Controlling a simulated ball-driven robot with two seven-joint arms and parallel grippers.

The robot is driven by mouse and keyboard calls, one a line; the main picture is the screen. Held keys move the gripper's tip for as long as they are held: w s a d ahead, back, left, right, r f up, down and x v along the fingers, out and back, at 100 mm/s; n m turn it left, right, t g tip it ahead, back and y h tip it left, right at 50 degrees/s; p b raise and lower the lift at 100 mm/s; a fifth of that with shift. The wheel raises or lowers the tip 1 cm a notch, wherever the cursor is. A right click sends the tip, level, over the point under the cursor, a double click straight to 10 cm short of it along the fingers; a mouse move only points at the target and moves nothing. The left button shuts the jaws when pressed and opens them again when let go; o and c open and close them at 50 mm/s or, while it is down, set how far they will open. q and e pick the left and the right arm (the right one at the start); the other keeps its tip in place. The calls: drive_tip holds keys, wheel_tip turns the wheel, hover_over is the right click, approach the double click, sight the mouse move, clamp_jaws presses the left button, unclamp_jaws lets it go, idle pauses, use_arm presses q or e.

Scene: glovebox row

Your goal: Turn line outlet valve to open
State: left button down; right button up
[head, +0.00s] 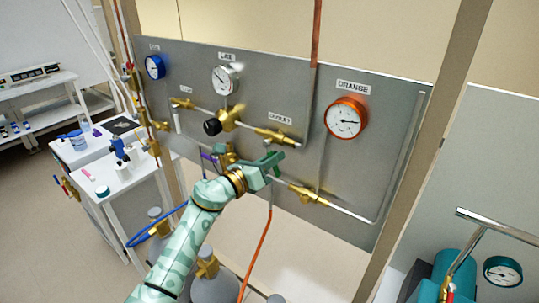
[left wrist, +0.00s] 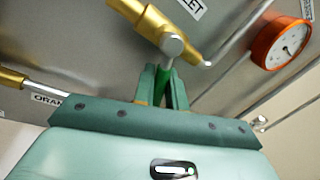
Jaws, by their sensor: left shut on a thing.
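The line outlet valve is a brass body (head: 277,136) under the OUTLET label (head: 280,118) on the grey panel. In the left wrist view its brass body (left wrist: 160,30) and round silver stem cap (left wrist: 172,45) lie just beyond my fingers. My left gripper (head: 268,162) is just below the valve in the head view. In the left wrist view the gripper (left wrist: 165,85) is shut on a thin green lever, seen between the fingers below the stem. The fingers hide most of the lever. My right gripper is not in view.
The panel carries a blue gauge (head: 154,67), a white gauge (head: 224,79), an orange-rimmed gauge (head: 346,118) and a black knob (head: 212,127). Another brass valve (head: 308,196) sits lower right on a pipe. An orange hose (head: 257,255) hangs below. A white cart stands left.

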use_arm(q)
drive_tip(key=shift+s+d+r+n+p, duration=0.15)
drive_tip(key=shift+n+p, duration=0.1)
drive_tip(key=shift+n, duration=0.3)
drive_tip(key=shift+d+r+n+p, duration=0.1)
drive_tip(key=shift+n+p, duration=0.1)
drive_tip(key=shift+n, duration=0.35)
drive_tip(key=c, duration=1.5)
unclamp_jaws()
drive_tip(key=shift+f+v, duration=0.15)
drive_tip(key=shift+v, duration=3.95)
drive_tip(key=shift+f+v, duration=0.15)
drive_tip(key=shift+v, duration=3.9)
drive_tip(key=shift+s+d, duration=0.1)
drive_tip(key=shift+d, duration=0.05)
